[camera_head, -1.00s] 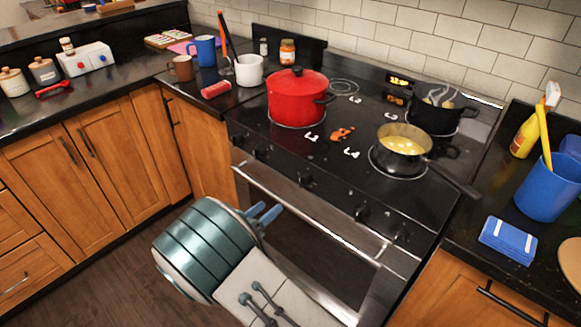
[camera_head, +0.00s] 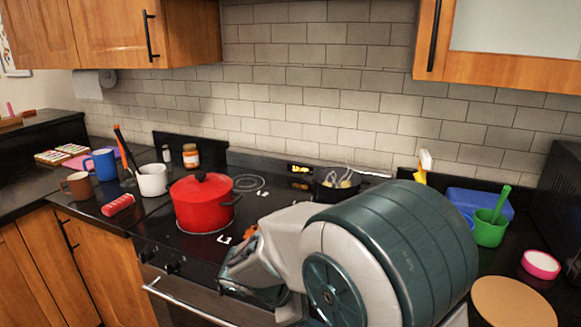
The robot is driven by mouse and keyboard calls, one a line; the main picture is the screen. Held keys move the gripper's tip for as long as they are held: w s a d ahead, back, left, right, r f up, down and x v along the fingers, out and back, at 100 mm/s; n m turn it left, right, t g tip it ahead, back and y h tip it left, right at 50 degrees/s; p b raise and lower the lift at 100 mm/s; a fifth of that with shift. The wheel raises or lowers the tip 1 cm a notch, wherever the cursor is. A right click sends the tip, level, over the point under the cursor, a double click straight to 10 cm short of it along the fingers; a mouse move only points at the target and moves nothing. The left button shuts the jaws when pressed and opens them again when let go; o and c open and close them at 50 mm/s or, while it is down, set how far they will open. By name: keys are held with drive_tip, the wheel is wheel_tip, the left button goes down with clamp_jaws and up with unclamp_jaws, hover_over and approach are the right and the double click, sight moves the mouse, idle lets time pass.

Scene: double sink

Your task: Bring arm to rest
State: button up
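My arm, with a large dark teal and grey housing, fills the lower right middle of the head view, in front of the stove. My gripper (camera_head: 246,278) points down and left from it, over the front of the stove. Its fingertips are not clearly visible, so I cannot tell whether it is open or shut. Nothing clearly shows in its grasp.
A red lidded pot (camera_head: 203,203) stands on the stove just left of my gripper. A black pot (camera_head: 330,188) sits behind my arm. Mugs (camera_head: 152,179) stand on the left counter. A green cup (camera_head: 489,229) and pink-rimmed bowl (camera_head: 541,263) stand right.

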drive_tip(key=s+d+r+m+y, duration=0.3)
drive_tip(key=s+d+m+y, duration=0.1)
drive_tip(key=m, duration=0.5)
drive_tip(key=s+d+r+m+y, duration=0.3)
drive_tip(key=s+d+m+y, duration=0.1)
drive_tip(key=s+m, duration=0.5)
drive_tip(key=shift+s+d+r+p, duration=0.3)
drive_tip(key=shift+d+r+p, duration=0.15)
drive_tip(key=shift+d, duration=0.4)
idle(0.4)
